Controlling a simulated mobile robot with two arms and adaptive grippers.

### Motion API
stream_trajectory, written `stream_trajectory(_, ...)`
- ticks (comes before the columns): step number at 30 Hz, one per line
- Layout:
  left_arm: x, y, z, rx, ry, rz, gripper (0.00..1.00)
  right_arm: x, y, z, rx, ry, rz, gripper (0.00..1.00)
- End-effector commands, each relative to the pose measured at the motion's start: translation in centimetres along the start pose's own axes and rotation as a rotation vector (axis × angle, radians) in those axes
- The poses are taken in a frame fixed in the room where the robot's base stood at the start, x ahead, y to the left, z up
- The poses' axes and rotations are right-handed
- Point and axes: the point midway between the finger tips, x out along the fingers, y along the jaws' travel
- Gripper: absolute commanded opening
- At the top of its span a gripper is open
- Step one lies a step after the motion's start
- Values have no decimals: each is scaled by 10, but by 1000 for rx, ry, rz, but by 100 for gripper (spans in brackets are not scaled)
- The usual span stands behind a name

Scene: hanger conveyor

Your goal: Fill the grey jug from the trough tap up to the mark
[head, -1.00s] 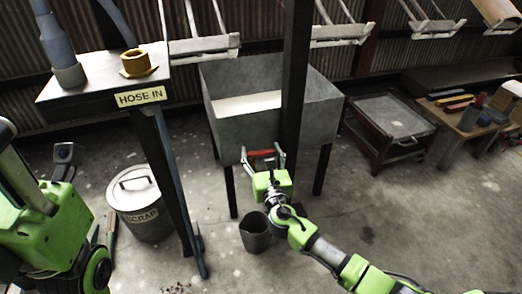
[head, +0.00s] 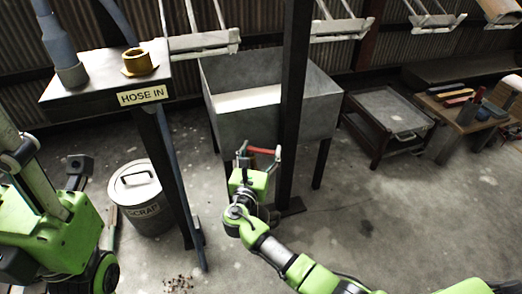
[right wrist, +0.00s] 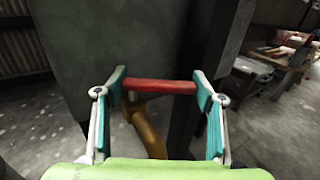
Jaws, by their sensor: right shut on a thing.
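The red tap handle (head: 264,151) is at the front of the grey metal trough (head: 255,124). My right gripper (head: 260,152) is shut on it. In the right wrist view the red bar (right wrist: 160,87) spans the gap between my two teal-padded fingers, with the brass tap (right wrist: 148,130) below and behind it. The grey jug (head: 267,214) is on the floor below the trough, almost wholly hidden behind my right arm. Its mark, its inside and any water flow are not visible. My left arm is at the left edge; its gripper does not show.
A dark post (head: 292,110) stands just right of the tap. A lidded scrap bin (head: 144,205) and the "HOSE IN" stand (head: 110,92) are at the left. A low trolley (head: 387,118) and a wooden bench (head: 462,112) are at the right. Open floor lies in front right.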

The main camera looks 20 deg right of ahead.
Motion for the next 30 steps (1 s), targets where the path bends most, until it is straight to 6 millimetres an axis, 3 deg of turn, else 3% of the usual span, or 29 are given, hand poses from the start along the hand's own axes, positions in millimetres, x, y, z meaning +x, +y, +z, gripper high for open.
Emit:
stream_trajectory(7, 1, 0, -2, 0, 4, -2, 40, 0, 0, 1, 1, -1, 0, 24)
stream_trajectory(8, 1, 0, -2, 0, 4, -2, 40, 0, 0, 1, 1, -1, 0, 65)
stream_trajectory(9, 1, 0, -2, 0, 4, -2, 40, 0, 0, 1, 1, -1, 1, 71)
stream_trajectory(21, 0, -1, 1, 1, 1, -5, 40, -5, 0, -1, 0, 1, 1, 71)
stream_trajectory(26, 0, -1, 1, 0, 1, -3, 40, -30, 0, -1, 2, 3, 2, 71)
stream_trajectory(30, 0, 0, 1, 0, 0, -2, 40, -61, 0, -2, 2, 4, 2, 71)
